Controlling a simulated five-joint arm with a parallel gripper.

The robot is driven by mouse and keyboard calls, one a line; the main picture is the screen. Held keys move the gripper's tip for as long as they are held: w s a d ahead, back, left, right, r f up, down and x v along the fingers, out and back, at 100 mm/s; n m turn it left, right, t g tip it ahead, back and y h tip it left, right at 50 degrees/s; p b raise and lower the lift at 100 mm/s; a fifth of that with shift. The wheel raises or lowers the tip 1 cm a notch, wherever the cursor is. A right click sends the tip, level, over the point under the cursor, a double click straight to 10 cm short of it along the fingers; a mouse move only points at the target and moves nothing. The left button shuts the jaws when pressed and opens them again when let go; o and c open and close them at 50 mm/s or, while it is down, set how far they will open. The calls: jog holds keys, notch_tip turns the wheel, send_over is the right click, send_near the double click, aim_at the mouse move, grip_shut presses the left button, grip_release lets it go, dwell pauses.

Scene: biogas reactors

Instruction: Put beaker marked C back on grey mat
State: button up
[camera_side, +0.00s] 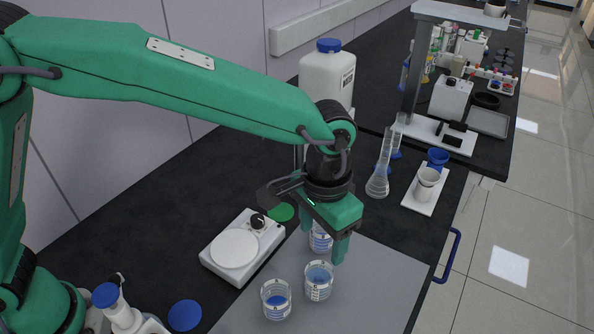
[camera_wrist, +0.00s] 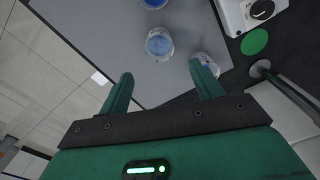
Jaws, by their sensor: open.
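Three clear glass beakers with blue liquid stand at the grey mat (camera_side: 385,285). One beaker (camera_side: 276,299) is at the front left and a second (camera_side: 319,281) is just right of it. The third beaker (camera_side: 321,240) is near the mat's far corner, partly hidden by my gripper; I cannot tell if its whole base is on the mat. No letter is readable, so I cannot tell which is C. My gripper (camera_side: 322,247) is open and empty, pointing down above the far beaker. In the wrist view that beaker (camera_wrist: 207,62) is partly behind the right finger.
A white hot plate (camera_side: 235,248) stands left of the mat, with a green disc (camera_side: 282,212) behind it. A blue disc (camera_side: 185,315) lies at the front left. A cylinder (camera_side: 379,180) and a white tray (camera_side: 423,203) are behind. The mat's right part is clear.

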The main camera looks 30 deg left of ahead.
jog(key=s+a+r+n+t, duration=0.1)
jog(key=a+r, duration=0.2)
jog(key=a, duration=0.3)
jog(key=a+r+t+h, duration=0.1)
jog(key=a+r, duration=0.2)
jog(key=a, duration=0.3)
jog(key=s+a+r+n, duration=0.1)
jog(key=a+r, duration=0.3)
jog(key=a, duration=0.3)
jog(key=s+a+n+t+y, duration=0.1)
jog(key=s+a+n+t, duration=0.1)
jog(key=s+a, duration=0.9)
jog(key=shift+a+f+t, duration=0.15)
jog(key=shift+a+t, duration=0.65)
jog(key=shift+a, duration=0.55)
